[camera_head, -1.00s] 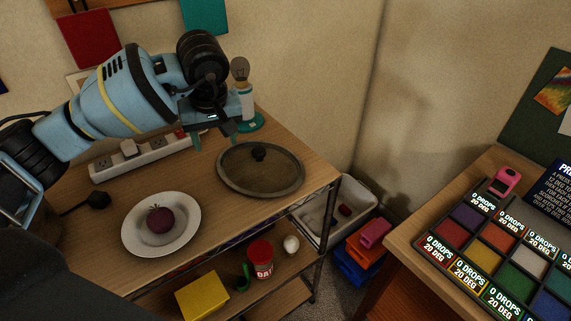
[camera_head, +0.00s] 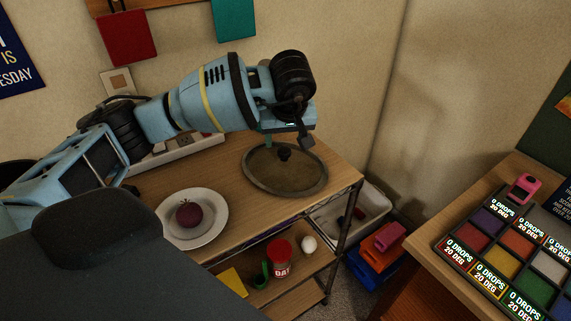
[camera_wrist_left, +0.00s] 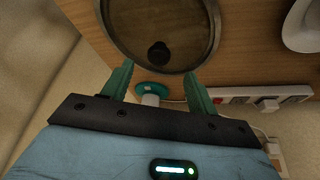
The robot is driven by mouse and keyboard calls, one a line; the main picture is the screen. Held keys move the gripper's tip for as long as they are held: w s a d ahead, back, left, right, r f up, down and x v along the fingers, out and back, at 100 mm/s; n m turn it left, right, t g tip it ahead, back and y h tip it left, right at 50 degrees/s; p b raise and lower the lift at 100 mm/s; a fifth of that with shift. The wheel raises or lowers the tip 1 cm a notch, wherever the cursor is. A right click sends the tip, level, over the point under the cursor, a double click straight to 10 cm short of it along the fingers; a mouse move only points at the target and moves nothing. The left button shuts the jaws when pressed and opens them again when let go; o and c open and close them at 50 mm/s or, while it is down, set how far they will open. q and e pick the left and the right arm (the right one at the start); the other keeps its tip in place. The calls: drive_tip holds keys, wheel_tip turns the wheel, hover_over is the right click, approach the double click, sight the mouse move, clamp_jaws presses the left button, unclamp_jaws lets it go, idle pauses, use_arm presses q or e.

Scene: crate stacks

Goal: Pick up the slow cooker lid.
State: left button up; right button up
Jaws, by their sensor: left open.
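The slow cooker lid (camera_head: 306,182) is a round, brownish glass disc with a dark rim and a black knob (camera_head: 284,154). It lies flat on the wooden table top, near its right end. My left gripper (camera_head: 286,139) is open and empty, above the far side of the lid. In the left wrist view the lid (camera_wrist_left: 190,50) lies beyond the open fingers of the gripper (camera_wrist_left: 160,85), with its knob (camera_wrist_left: 158,53) roughly in line with the gap between them. The fingers look apart from the knob. My right gripper is not in view.
A white plate (camera_head: 218,222) with a dark round fruit (camera_head: 188,213) stands left of the lid. A power strip (camera_head: 180,149) lies along the wall. A shelf below holds a red jar (camera_head: 281,260). A grey bin (camera_head: 378,205) stands right of the table.

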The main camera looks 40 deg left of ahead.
sight(284, 150)
use_arm(q)
drive_tip(key=shift+x, duration=2.9)
drive_tip(key=shift+w, duration=0.1)
drive_tip(key=shift+c, duration=0.3)
clamp_jaws()
drive_tip(key=shift+r, duration=0.1)
